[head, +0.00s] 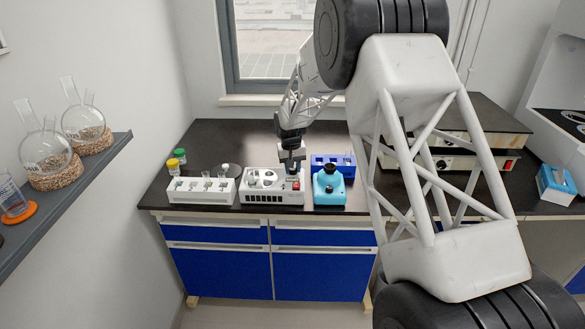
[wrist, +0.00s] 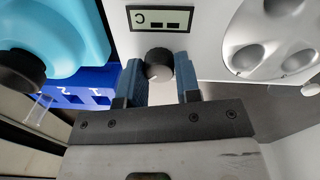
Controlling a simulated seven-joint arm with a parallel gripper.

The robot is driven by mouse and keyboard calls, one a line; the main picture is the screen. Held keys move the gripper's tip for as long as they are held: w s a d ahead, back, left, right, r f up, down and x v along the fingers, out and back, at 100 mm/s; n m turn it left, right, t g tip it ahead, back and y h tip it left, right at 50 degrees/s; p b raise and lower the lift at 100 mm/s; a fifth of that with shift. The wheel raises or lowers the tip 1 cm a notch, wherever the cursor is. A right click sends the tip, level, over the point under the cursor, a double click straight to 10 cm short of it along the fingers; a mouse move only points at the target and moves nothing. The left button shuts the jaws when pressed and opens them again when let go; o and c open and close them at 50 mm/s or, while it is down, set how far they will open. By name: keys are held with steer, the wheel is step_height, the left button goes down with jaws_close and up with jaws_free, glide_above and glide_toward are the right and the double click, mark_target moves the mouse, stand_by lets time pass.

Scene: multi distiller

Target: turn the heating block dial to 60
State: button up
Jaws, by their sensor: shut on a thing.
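The heating block (head: 258,196) is a white box on the dark bench in the head view, with a round plate (wrist: 280,40) of wells filling the upper right of the wrist view. Its black dial (wrist: 158,62) has a pale mark at its lower edge and lies beside a small display (wrist: 160,19), which shows a C and dark bars; I cannot read a number. My gripper (wrist: 160,77) has its two blue fingers shut on the dial, one on each side. In the head view my gripper (head: 291,160) stands over the right part of the block and hides the dial.
A turquoise device (head: 328,188) with a black top stands close to the right of the block, with a blue rack (head: 345,160) behind it. A white tube rack (head: 200,193) stands to the left. Green and yellow capped bottles (head: 179,154) are farther left.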

stand_by(0.3)
steer(key=o, duration=0.6)
steer(key=shift+o, duration=0.2)
steer(key=shift+a+r, duration=0.2)
steer(key=shift+r, duration=3.75)
